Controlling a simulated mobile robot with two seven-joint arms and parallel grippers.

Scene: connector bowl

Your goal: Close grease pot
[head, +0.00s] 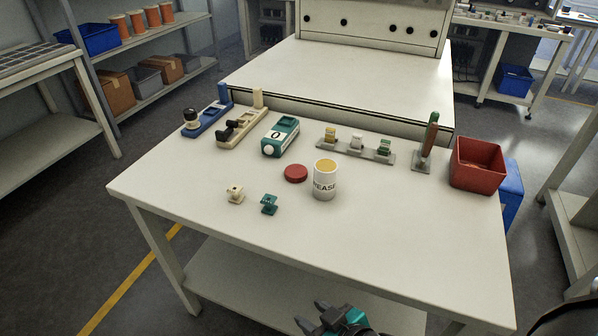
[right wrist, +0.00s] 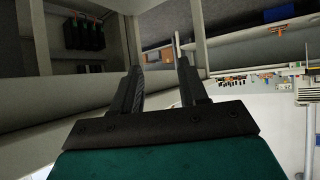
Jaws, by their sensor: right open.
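The grease pot (head: 325,184) is a white cylinder with dark lettering, standing upright and open on the table, with yellowish grease showing at its top. A round red lid (head: 296,173) lies flat on the table just left of the pot, apart from it. My right gripper (head: 322,312) is at the table's front edge in the head view, well short of the pot. In the right wrist view its two dark fingers (right wrist: 160,75) are apart with nothing between them. My left gripper is not in view.
A cream connector (head: 235,194) and a teal connector (head: 269,204) lie left of the pot. Behind stand a teal device (head: 281,137), a grey rack (head: 357,146) and a green-and-red handled tool (head: 429,140). A red bin (head: 477,164) is at the right edge. The front table area is clear.

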